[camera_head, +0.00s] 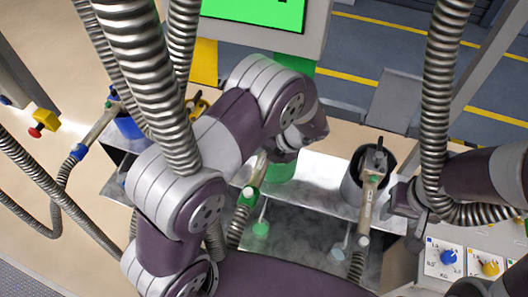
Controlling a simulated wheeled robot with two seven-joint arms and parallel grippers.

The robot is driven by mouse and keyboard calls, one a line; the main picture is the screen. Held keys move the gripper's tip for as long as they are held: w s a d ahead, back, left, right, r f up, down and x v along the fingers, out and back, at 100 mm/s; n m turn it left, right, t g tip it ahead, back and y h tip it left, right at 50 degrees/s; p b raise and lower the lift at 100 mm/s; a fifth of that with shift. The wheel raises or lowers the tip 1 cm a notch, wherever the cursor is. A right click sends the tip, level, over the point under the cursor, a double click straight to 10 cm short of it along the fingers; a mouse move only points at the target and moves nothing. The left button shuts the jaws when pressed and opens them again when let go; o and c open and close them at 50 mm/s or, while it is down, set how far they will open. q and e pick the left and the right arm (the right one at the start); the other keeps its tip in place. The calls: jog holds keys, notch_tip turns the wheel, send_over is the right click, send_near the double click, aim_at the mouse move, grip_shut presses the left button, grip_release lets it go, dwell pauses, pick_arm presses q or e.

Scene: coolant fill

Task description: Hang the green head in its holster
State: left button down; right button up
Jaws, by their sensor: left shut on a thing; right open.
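The green head (252,184), a pale nozzle with a green collar, hangs from a ribbed hose under my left gripper (280,152). My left gripper is shut on it, and the wrist hides its upper end. The green holster (283,173), a green cup, is right beside and below that gripper. The head's collar is to the left of the cup; I cannot tell whether its tip is inside. My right gripper (400,207) is open and empty, right of the grey head (369,180).
The grey head stands in a dark-rimmed grey holster (351,189). A blue holster (130,128) and a yellow head (197,106) are at left. A knob panel (466,262) is at lower right. A green screen (255,10) stands behind. Hoses hang around both arms.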

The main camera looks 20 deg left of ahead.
pick_arm(q)
jog(key=shift+r, duration=0.1)
jog(key=shift+w+f, duration=0.1)
jog(key=shift+f, duration=0.25)
jog(key=f+b, duration=0.4)
jog(key=f, duration=0.1)
jog(key=shift+w+f, duration=0.2)
jog(key=shift+f, duration=0.05)
jog(key=shift+s, duration=0.1)
jog(key=shift+p, duration=0.45)
dwell(1.0)
